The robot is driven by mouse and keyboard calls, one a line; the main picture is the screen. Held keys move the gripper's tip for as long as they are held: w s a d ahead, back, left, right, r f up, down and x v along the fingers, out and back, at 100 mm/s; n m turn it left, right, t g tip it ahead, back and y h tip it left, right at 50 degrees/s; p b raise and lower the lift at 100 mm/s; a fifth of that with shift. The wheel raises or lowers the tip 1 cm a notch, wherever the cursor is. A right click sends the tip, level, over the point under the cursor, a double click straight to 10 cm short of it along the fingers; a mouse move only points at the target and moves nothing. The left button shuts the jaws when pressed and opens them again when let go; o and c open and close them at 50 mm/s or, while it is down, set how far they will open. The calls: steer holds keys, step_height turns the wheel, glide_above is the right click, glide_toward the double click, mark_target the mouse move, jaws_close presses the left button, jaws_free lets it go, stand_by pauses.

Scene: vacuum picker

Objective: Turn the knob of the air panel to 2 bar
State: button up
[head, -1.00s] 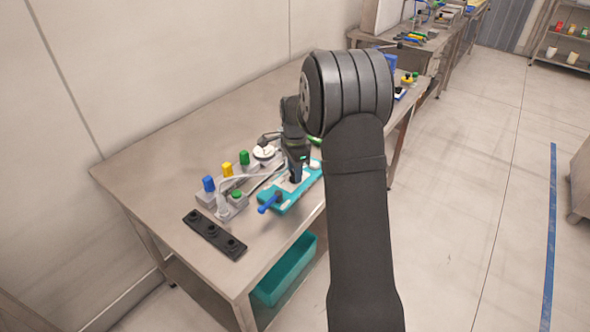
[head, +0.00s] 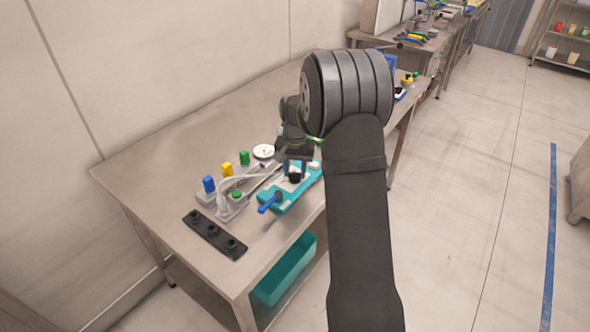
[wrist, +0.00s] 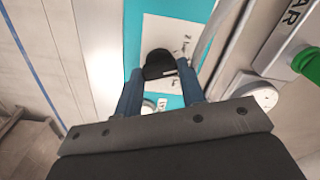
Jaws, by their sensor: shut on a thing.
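The teal air panel (head: 275,204) lies on the near part of the workbench. Its black knob (head: 294,178) sits on a pale plate on the panel. In the wrist view the knob (wrist: 158,63) stands between the fingertips of my gripper (wrist: 160,75), which is shut on it. The scale marks on the pale plate (wrist: 155,32) are too small to read, and my fingers hide part of the plate. A blue handle (head: 268,204) sticks out at the panel's near left end. My gripper (head: 296,166) also shows in the head view, partly behind my arm.
Blue, yellow and green blocks (head: 227,169) stand on a grey base left of the panel. A round white gauge (head: 264,151) is behind it. The bench's left back is clear.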

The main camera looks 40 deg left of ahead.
mark_target(295, 173)
steer(key=shift+n, duration=2)
steer(key=o, duration=1)
step_height(295, 173, up, 17)
steer(key=shift+r, duration=0.2)
steer(key=shift+f, duration=0.15)
step_height(295, 173, down, 17)
steer(key=shift+f, duration=0.1)
